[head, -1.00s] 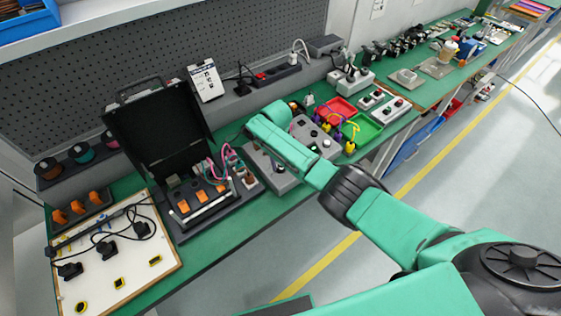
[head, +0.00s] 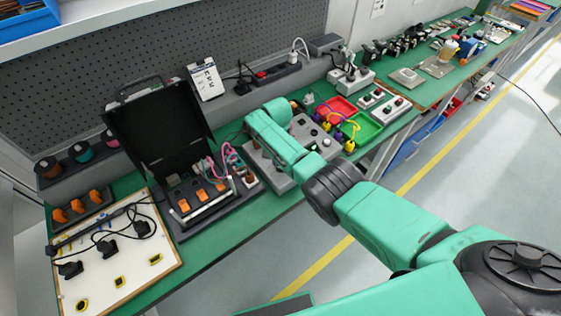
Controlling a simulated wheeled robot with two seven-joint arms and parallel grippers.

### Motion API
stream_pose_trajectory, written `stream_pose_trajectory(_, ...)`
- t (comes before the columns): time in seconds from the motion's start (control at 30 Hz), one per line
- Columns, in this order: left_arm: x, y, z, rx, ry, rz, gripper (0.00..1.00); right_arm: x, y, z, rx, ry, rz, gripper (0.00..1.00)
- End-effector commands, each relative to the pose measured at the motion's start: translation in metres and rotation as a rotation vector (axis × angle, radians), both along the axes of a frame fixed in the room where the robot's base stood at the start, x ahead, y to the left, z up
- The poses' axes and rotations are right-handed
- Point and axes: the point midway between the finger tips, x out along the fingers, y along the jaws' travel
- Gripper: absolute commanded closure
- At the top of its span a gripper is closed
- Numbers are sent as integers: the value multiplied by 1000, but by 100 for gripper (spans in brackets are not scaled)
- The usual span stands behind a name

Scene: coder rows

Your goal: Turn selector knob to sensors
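A grey control box (head: 312,134) with small knobs or buttons on its top stands on the green bench, partly behind my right arm. A second, lower grey box (head: 262,168) lies just left of the arm, and the arm covers part of it. I cannot tell which knob is the selector or read any labels. My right arm reaches in from the right, with its far teal link over these boxes. The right gripper's fingers are hidden behind that link. My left gripper is not in view.
An open black case (head: 160,125) with orange switches stands left of the boxes. A red tray (head: 343,108) and a green tray (head: 360,128) with coloured plugs lie to the right. A white board (head: 120,262) with black cables is at the left. A grey pegboard (head: 200,45) rises behind.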

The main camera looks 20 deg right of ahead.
Motion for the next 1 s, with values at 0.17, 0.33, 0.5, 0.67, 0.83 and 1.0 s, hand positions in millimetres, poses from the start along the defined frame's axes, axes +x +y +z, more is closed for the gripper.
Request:
stream_pose_trajectory(0.17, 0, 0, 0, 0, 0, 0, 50, 3, -1, 3, -3, -10, -23, 100)
stream_pose_trajectory(0.33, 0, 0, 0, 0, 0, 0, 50, 3, -1, 3, -3, -10, -27, 100)
stream_pose_trajectory(0.5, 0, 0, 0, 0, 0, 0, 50, 3, -1, 4, -4, -10, -25, 100)
stream_pose_trajectory(0.67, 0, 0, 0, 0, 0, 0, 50, 3, -1, 3, -3, -8, -25, 29)
stream_pose_trajectory(0.83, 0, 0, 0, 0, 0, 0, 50, 2, -1, 2, -2, -5, -25, 29)
stream_pose_trajectory(1.0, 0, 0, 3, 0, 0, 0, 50, 1, 0, 7, -1, -4, -24, 29)
